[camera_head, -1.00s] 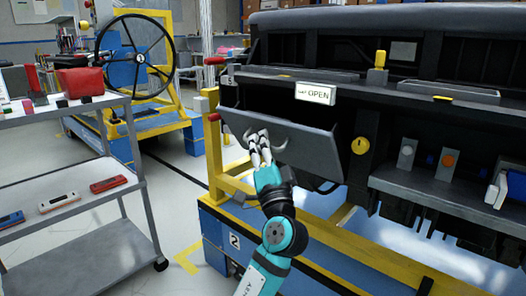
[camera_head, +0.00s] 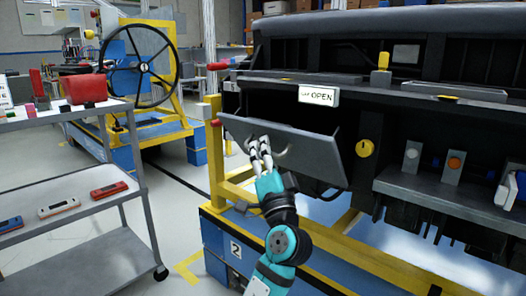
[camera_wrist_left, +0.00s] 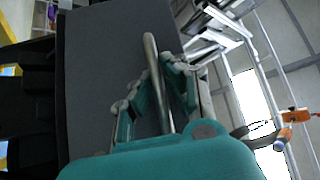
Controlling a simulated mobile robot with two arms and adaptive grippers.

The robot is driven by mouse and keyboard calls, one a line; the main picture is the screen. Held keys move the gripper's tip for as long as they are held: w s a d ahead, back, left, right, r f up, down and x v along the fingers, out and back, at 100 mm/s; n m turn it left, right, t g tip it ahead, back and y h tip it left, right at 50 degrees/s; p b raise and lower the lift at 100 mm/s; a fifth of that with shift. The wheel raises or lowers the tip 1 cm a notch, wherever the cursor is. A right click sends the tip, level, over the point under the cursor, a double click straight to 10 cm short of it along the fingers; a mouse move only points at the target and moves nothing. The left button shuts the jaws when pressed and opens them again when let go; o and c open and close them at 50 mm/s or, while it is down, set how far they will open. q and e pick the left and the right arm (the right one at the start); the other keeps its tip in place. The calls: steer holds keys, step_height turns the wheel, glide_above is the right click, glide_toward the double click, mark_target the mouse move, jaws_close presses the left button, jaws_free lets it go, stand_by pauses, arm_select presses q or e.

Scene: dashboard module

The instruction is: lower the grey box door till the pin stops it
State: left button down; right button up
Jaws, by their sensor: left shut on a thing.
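The grey box door (camera_head: 312,150) is a flat panel on the left front of the black dashboard. It hangs tilted outward, partly open, with the dark box cavity showing above its upper edge. My left gripper (camera_head: 262,155) is at the door's outer face, shut on its curved metal handle (camera_head: 283,149). In the left wrist view the handle is a metal bar (camera_wrist_left: 155,75) between my fingers (camera_wrist_left: 152,100), with the dark door panel (camera_wrist_left: 95,75) behind. A red knob (camera_head: 215,122) sits beside the door's left end; I cannot tell whether it is the pin. My right gripper is not in view.
An "OPEN" sign (camera_head: 318,95) is above the door, and a yellow knob (camera_head: 365,148) is to its right. The dashboard stands on a yellow and blue frame (camera_head: 345,262). A grey cart (camera_head: 95,240) with tools is at the left, with floor between.

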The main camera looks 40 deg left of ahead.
arm_select(q)
steer(key=c, duration=1.5)
jaws_free()
steer(key=shift+w+d+f, duration=0.1)
steer(key=shift+w+d, duration=0.05)
steer(key=shift+o, duration=0.6)
steer(key=v, duration=1.2)
steer(key=shift+c, duration=0.2)
